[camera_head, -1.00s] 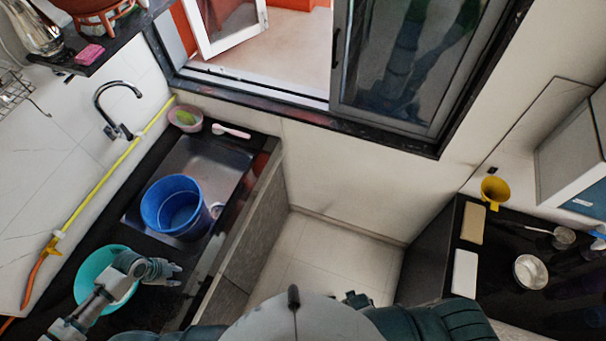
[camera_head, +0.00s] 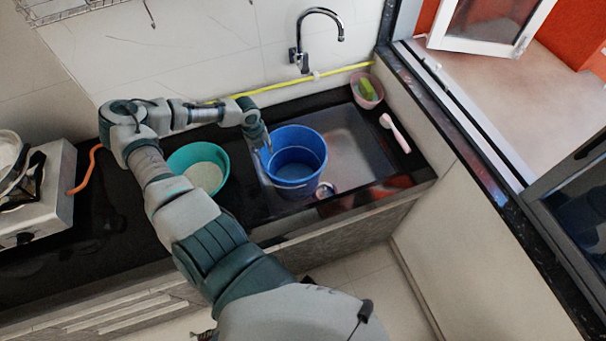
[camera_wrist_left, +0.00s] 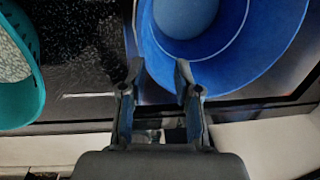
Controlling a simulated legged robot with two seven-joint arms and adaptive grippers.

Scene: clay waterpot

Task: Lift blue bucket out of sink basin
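The blue bucket (camera_head: 294,165) stands in the metal sink basin (camera_head: 352,135), toward its left side. My left gripper (camera_head: 267,146) is at the bucket's left rim, its arm reaching over the counter. In the left wrist view the two fingers (camera_wrist_left: 157,72) are apart, and the bucket (camera_wrist_left: 225,70) wall edge shows between and beyond the fingertips. I cannot tell whether they touch it. My right gripper does not show.
A teal basin (camera_head: 184,158) sits on the black counter just left of the sink. A faucet (camera_head: 318,14) rises behind the sink. A pink bowl (camera_head: 368,98) and pink brush (camera_head: 394,132) lie to the right. A stove (camera_head: 45,200) is at far left.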

